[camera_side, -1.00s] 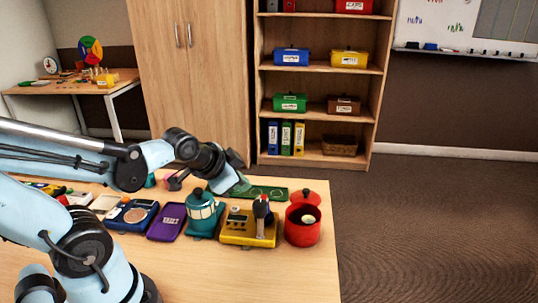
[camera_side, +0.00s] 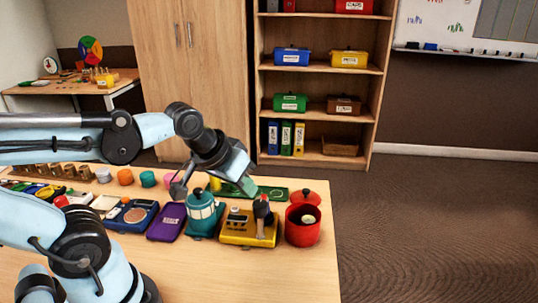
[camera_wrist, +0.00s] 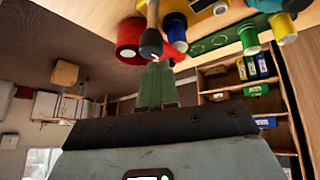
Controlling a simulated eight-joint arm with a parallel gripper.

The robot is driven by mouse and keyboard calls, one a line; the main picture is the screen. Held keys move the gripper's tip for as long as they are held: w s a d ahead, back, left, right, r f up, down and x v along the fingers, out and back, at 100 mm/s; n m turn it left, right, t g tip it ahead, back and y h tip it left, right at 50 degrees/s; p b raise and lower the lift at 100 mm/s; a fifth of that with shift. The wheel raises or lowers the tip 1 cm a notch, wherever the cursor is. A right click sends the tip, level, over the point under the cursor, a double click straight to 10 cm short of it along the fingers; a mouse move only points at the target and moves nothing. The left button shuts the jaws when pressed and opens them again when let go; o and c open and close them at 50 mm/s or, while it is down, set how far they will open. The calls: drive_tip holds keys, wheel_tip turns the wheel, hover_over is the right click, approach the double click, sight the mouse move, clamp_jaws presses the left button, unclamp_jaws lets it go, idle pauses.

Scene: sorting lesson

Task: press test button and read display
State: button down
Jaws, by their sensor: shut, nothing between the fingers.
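A yellow device (camera_side: 238,236) sits on the table with a dark-topped lever or knob (camera_side: 262,207) standing on its right part and a pale small part at its left. In the wrist view the dark knob (camera_wrist: 151,42) hangs close to my fingertips, and part of the yellow device (camera_wrist: 200,8) shows at the top edge. I cannot tell which part is the test button, and no readable display shows on the device. My gripper (camera_side: 250,187) is shut and empty, with green fingers, above and behind the device. It also shows in the wrist view (camera_wrist: 157,72).
A red pot (camera_side: 302,228) stands right of the device, a teal lantern-like item (camera_side: 202,213) left. A purple case (camera_side: 167,222) and a blue scale-like box (camera_side: 133,216) lie further left. A green board (camera_side: 270,192) lies behind. The table front is clear.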

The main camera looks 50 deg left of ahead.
drive_tip(key=n, duration=0.2)
wheel_tip(320, 180, up, 3)
drive_tip(key=n+g, duration=0.6)
drive_tip(key=n, duration=1.6)
hover_over(235, 208)
drive_tip(key=s, duration=0.1)
drive_tip(key=shift+d, duration=0.15)
drive_tip(key=f, duration=1.4)
drive_tip(key=shift+w, duration=0.3)
drive_tip(key=shift+w+f, duration=0.1)
drive_tip(key=shift+f, duration=0.8)
drive_tip(key=shift+r, duration=0.1)
